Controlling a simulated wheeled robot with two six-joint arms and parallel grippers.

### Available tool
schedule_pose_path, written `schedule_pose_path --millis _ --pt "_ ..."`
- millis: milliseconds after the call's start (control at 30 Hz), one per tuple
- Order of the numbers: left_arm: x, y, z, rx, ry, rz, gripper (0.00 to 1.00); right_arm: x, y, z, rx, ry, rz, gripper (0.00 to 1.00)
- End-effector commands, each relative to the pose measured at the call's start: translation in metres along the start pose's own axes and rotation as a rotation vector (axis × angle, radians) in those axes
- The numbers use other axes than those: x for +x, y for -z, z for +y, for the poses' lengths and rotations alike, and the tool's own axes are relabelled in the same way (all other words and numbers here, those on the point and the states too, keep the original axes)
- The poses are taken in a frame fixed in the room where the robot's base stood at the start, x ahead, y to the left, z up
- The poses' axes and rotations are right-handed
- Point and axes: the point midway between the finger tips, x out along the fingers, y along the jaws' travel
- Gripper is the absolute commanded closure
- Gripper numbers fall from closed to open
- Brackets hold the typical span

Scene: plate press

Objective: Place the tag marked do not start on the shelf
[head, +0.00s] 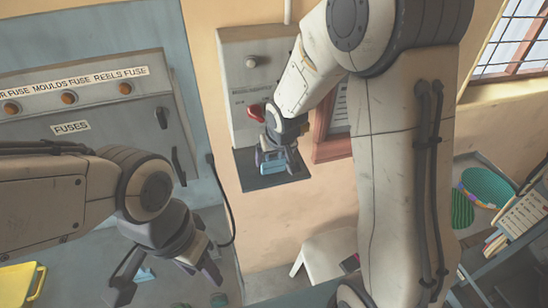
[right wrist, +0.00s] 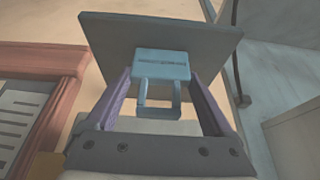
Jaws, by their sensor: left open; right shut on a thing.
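A light blue tag (right wrist: 162,66) with a squared loop sits between the purple fingers of my right gripper (right wrist: 163,92) in the right wrist view. Dark marks run across its face, too small to read. In the head view my right gripper (head: 275,157) is shut on the tag (head: 271,170), over the small dark shelf (head: 245,182) below a grey wall box. The shelf (right wrist: 105,30) lies just beyond the tag in the wrist view. I cannot tell whether the tag touches it. My left gripper (head: 165,272) is open and empty at the lower left.
The grey box (head: 240,70) with a red knob (head: 256,112) is on the wall above the shelf. A red-brown frame (head: 330,150) is close on the right. A fuse cabinet (head: 100,115) stands left. A yellow tray (head: 20,283) and a white stool (head: 325,250) are lower down.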

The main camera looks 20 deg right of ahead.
Motion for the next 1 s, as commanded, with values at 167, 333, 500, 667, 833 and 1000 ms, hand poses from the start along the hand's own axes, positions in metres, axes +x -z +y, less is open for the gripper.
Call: schedule_pose_path --millis 167,333,500,667,833,1000 --pt "0.003 0.000 0.000 0.000 0.000 0.000 0.50 0.002 -0.002 0.001 0.002 -0.001 -0.001 0.00" --pt "0.003 0.000 0.000 0.000 0.000 0.000 0.50 0.002 -0.002 0.003 0.004 -0.001 -0.001 0.00" --pt "-0.001 0.000 0.000 0.000 0.000 0.000 0.50 -0.006 0.001 0.003 0.004 -0.001 0.002 0.00" --pt "0.001 0.000 0.000 0.000 0.000 0.000 0.50 -0.033 0.001 0.002 0.005 -0.001 0.005 0.00" --pt "0.006 0.000 0.000 -0.001 0.000 0.000 0.50 -0.069 0.001 0.002 0.003 0.000 0.007 0.00" --pt "0.009 -0.001 -0.001 -0.001 0.000 0.000 0.50 -0.100 0.000 0.002 0.004 0.000 0.005 0.00"
